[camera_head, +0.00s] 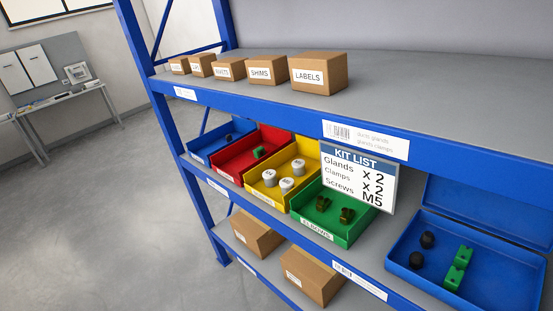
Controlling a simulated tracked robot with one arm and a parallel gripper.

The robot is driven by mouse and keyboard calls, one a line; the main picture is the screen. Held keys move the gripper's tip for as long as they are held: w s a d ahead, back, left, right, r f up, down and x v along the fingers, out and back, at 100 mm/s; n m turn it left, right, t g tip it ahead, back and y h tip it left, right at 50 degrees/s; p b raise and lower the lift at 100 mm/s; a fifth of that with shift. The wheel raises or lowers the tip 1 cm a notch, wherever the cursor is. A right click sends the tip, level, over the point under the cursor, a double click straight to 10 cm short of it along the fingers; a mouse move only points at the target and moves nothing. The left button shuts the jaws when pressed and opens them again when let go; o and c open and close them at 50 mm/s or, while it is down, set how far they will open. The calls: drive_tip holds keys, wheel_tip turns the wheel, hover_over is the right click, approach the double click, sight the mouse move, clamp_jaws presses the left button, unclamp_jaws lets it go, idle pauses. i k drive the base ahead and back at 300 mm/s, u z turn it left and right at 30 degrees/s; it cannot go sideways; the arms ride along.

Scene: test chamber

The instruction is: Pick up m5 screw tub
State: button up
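Three white tubs with dark markings stand in a yellow bin (255,188) on the middle shelf: one at the left (269,178), one at the front (286,186) and one at the back right (298,168). Their lid markings are too small to read, so I cannot tell which is the M5 screw tub. A kit list sign (358,178) reads Glands x 2, Clamps x 2, Screws M5. An open blue case (405,275) at the right holds two black pieces (422,249) and green pieces (458,268). My gripper is not in view.
A red bin (235,160) and a blue bin (208,146) stand left of the yellow one, a green bin (320,225) right. The upper shelf's blue beam (270,115) overhangs them. Cardboard boxes (319,73) stand above, others (315,275) below. Open floor (90,220) lies left.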

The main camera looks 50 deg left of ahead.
sight(298, 165)
drive_tip(key=u, duration=0.45)
drive_tip(key=i, duration=1.1)
drive_tip(key=u, duration=1.25)
drive_tip(key=i, duration=0.65)
drive_tip(key=u, duration=0.4)
drive_tip(key=k, duration=0.9)
drive_tip(key=u, duration=0.2)
drive_tip(key=i, duration=0.9)
drive_tip(key=z, duration=0.1)
